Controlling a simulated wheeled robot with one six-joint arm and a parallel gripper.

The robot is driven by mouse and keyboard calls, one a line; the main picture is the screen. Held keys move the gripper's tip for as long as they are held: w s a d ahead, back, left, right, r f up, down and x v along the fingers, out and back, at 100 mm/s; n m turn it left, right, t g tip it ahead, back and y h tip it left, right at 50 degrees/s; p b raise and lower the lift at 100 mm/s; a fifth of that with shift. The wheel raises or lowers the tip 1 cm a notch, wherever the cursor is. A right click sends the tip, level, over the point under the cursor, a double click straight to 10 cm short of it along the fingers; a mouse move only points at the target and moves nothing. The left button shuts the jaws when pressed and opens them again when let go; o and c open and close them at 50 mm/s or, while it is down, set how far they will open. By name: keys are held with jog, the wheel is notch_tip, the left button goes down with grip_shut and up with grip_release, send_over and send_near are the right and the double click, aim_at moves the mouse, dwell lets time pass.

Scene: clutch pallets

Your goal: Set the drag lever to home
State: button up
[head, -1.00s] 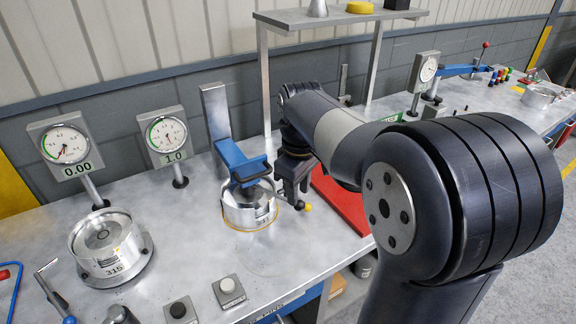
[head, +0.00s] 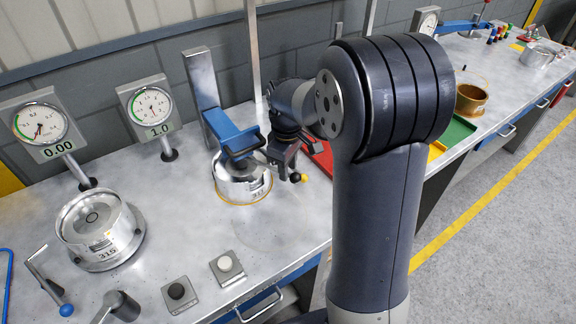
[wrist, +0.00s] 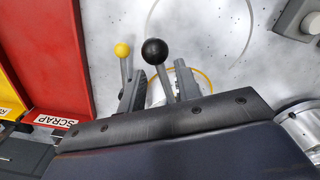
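My gripper (head: 283,163) is low over the bench, just right of the silver drum marked 311 (head: 238,184) under the blue arm. In the wrist view its two grey fingers (wrist: 158,85) stand apart. A lever with a black ball (wrist: 155,51) rises between them, closer to the right finger; I cannot tell whether it touches. No label shows which one is the drag lever. Their lower parts are hidden.
A red scrap tray (wrist: 50,60) lies close to the gripper. Dial gauges reading 0.00 (head: 42,122) and 1.0 (head: 150,107) stand at the back. Drum 315 (head: 98,228), a blue-ball lever (head: 66,310) and black and white buttons (head: 226,264) are at the left and front.

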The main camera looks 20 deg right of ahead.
jog(key=shift+f, duration=0.4)
jog(key=shift+c, duration=0.2)
grip_shut()
jog(key=shift+s, duration=0.1)
